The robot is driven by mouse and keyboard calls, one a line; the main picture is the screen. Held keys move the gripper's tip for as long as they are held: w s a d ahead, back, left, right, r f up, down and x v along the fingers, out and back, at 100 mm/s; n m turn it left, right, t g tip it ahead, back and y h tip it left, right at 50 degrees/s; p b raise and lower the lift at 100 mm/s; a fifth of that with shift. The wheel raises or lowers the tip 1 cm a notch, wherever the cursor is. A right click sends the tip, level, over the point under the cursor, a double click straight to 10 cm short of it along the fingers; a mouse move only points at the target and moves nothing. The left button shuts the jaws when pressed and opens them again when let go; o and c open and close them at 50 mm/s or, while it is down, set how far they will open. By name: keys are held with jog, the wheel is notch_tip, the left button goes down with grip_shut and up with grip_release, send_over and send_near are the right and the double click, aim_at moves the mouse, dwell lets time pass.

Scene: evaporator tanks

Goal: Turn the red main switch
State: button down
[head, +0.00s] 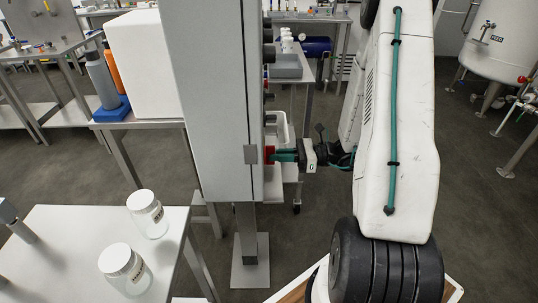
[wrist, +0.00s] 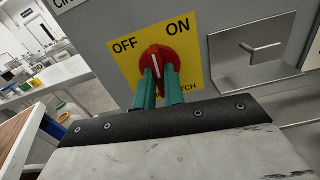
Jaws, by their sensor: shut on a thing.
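The red main switch (wrist: 157,60) is a round red knob with a white pointer line, on a yellow plate (wrist: 196,63) marked OFF at upper left and ON at upper right. Its pointer stands nearly upright in the wrist view, between the two words. My gripper (wrist: 160,80) has its two green fingers shut on the knob, one on each side of its lower part. In the head view my gripper (head: 276,155) reaches in from the right to the cabinet's side, where a bit of the red switch (head: 269,154) shows.
The grey cabinet (head: 212,90) stands on a post. A metal bracket (wrist: 250,52) sits right of the switch plate. A table (head: 80,240) with two lidded jars (head: 148,213) is at lower left in the head view. A white tank (head: 500,45) stands at far right.

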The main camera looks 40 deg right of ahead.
jog(key=shift+m, duration=0.3)
jog(key=shift+m, duration=0.9)
jog(key=shift+m, duration=1)
jog(key=shift+m, duration=1.1)
